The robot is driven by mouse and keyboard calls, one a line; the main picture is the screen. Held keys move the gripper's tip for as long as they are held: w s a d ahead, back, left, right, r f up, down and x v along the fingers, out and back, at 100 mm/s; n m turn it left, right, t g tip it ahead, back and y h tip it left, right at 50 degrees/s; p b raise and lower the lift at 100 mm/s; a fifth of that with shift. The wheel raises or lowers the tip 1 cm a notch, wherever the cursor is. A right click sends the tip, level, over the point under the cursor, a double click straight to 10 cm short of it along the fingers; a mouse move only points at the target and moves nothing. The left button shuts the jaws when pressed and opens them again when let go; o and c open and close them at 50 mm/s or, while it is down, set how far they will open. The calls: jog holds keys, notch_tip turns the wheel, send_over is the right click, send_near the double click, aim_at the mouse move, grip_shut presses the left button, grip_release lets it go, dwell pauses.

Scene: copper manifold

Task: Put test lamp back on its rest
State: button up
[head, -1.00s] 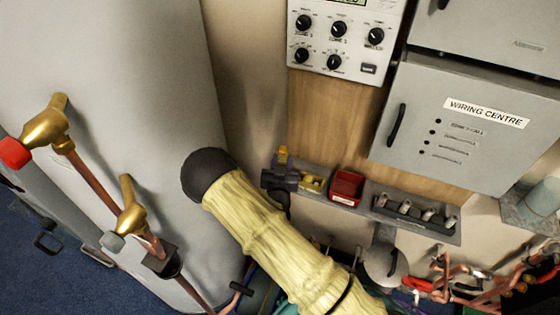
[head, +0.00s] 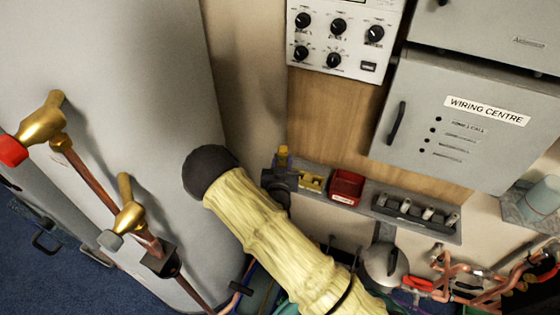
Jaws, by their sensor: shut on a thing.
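My gripper (head: 279,181) is dark and small in the head view, beyond my pale yellow sleeved arm, at the left end of a grey shelf. It is shut on a slim yellow thing, seemingly the test lamp (head: 283,154), whose top stands upright above the jaws. The lamp's lower part is hidden by the gripper and sleeve. A yellow holder (head: 311,181), possibly the lamp's rest, is on the shelf just right of the gripper. I cannot tell whether the lamp touches the shelf or holder.
The grey shelf (head: 447,236) also carries a red bin (head: 346,187) and a rack with several pegs (head: 417,212). A wiring centre box (head: 465,130) and a dial panel (head: 345,35) are above. Copper pipework with brass valves (head: 45,122) stands left.

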jog(key=shift+s+a+f, duration=0.1)
jog(key=shift+a+f, duration=0.05)
jog(key=shift+f, duration=0.05)
dwell(0.3)
jog(key=shift+w+f+b, duration=0.2)
jog(key=shift+f+b, duration=0.45)
jog(key=shift+b, duration=0.1)
jog(key=shift+s+a, duration=0.1)
jog(key=shift+a, duration=0.05)
jog(key=o, duration=1.1)
jog(key=shift+f, duration=0.1)
jog(key=shift+s, duration=0.1)
jog(key=shift+s, duration=0.5)
jog(key=s+b, duration=0.1)
jog(key=s, duration=1)
jog(key=s+r+b, duration=0.1)
jog(key=s, duration=0.4)
jog(key=shift+s+a+b, duration=0.15)
jog(key=shift+a+b, duration=0.15)
